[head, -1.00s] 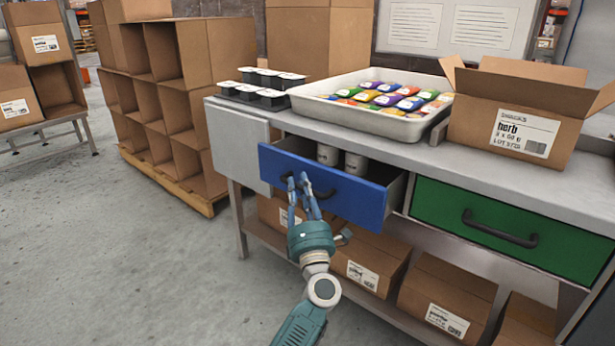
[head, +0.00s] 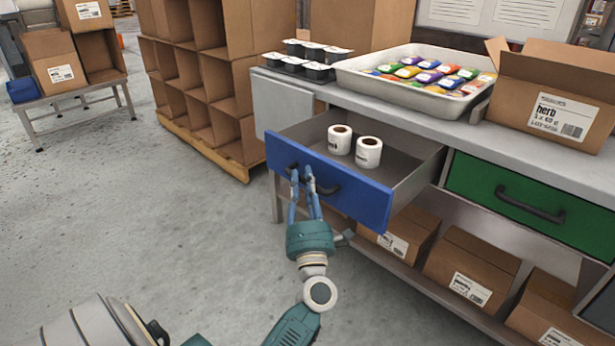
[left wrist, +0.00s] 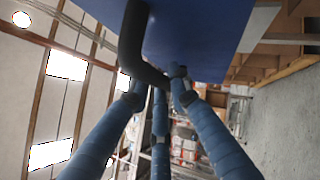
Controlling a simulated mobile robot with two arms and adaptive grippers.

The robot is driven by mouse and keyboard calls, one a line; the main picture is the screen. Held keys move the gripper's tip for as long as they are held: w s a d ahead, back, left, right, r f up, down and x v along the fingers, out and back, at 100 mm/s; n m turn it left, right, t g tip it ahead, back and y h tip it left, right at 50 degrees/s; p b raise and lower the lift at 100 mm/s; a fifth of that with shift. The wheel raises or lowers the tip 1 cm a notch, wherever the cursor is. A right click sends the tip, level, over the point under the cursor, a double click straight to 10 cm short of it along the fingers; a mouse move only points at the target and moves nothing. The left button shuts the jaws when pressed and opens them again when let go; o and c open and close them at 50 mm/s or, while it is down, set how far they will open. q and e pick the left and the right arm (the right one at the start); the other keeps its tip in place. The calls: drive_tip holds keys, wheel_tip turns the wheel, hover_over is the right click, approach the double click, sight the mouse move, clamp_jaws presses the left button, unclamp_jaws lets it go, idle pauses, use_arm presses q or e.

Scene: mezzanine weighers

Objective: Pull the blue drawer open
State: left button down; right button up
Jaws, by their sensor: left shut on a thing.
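The blue drawer (head: 357,198) is pulled well out from the workbench in the head view. Two white rolls (head: 340,140) with dark cores stand inside it. Its dark bar handle (head: 326,187) is on the front panel. My left gripper (head: 302,178) is shut on that handle. In the left wrist view the blue fingers (left wrist: 165,85) close around the dark handle (left wrist: 135,45), with the blue drawer front (left wrist: 200,35) beyond. My right gripper is not in view.
A green drawer (head: 525,205) is shut at the right. The workbench top (head: 420,120) carries a white tray (head: 390,89) of colourful packets, black cups and an open carton (head: 555,105). Cartons (head: 470,265) sit on the shelf below. Floor (head: 150,230) at the left is clear.

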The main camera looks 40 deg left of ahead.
use_arm(q)
drive_tip(key=shift+s+d+f, duration=0.1)
idle(0.3)
drive_tip(key=c, duration=1.8)
unclamp_jaws()
drive_tip(key=shift+c, duration=0.2)
drive_tip(key=v, duration=1.2)
